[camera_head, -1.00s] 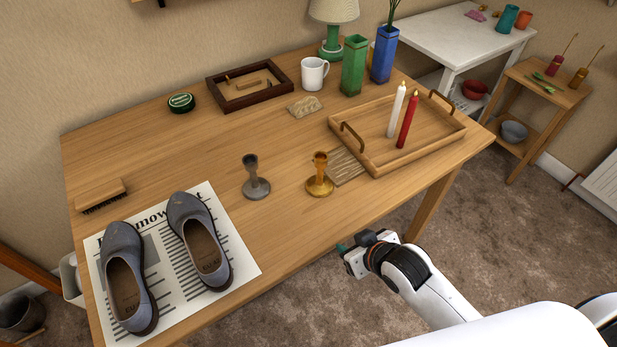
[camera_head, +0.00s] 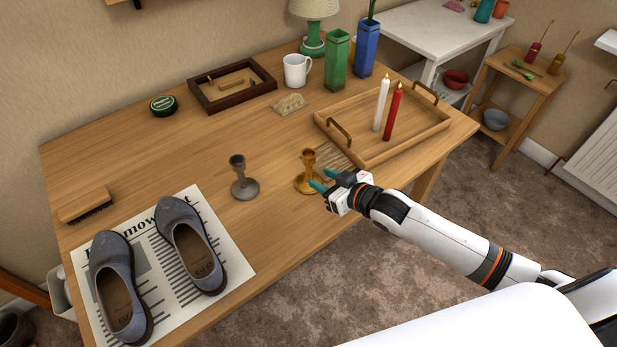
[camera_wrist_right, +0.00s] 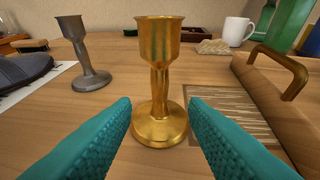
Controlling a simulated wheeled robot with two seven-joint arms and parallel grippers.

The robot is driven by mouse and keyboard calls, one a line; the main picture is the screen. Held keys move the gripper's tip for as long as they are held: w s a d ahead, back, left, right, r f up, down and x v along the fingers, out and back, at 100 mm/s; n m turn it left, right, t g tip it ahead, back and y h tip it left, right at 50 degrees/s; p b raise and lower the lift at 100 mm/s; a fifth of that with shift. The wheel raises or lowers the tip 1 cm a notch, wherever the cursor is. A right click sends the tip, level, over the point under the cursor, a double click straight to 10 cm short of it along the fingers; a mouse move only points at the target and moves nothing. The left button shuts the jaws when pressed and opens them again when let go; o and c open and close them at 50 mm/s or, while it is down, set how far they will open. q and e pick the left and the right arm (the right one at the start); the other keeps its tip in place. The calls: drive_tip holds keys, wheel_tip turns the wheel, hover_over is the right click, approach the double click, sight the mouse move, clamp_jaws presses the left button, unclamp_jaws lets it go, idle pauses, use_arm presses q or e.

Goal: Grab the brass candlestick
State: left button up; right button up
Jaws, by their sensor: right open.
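The brass candlestick (camera_head: 307,174) stands upright on the wooden table, left of the tray. In the right wrist view the brass candlestick (camera_wrist_right: 158,85) is centred just beyond the teal fingertips. My right gripper (camera_head: 322,182) is open and empty, close to the candlestick on its right front side. In the wrist view its two fingers (camera_wrist_right: 160,128) spread to either side of the candlestick's base, with no clear contact. A grey candlestick (camera_head: 241,178) stands to the left; it also shows in the wrist view (camera_wrist_right: 82,55). My left gripper is not in view.
The wooden tray (camera_head: 438,127) holds a white candle (camera_head: 381,103) and a red candle (camera_head: 393,112). A ridged mat (camera_wrist_right: 228,127) lies right of the brass candlestick. Shoes (camera_head: 190,245) rest on newspaper at the left. The table between the grey candlestick and the dark frame (camera_head: 232,85) is clear.

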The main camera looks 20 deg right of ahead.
sight(304, 176)
drive_tip(key=x, duration=0.8)
drive_tip(key=shift+w+f, duration=0.15)
drive_tip(key=shift+f, duration=0.2)
drive_tip(key=shift+c, duration=0.6)
clamp_jaws()
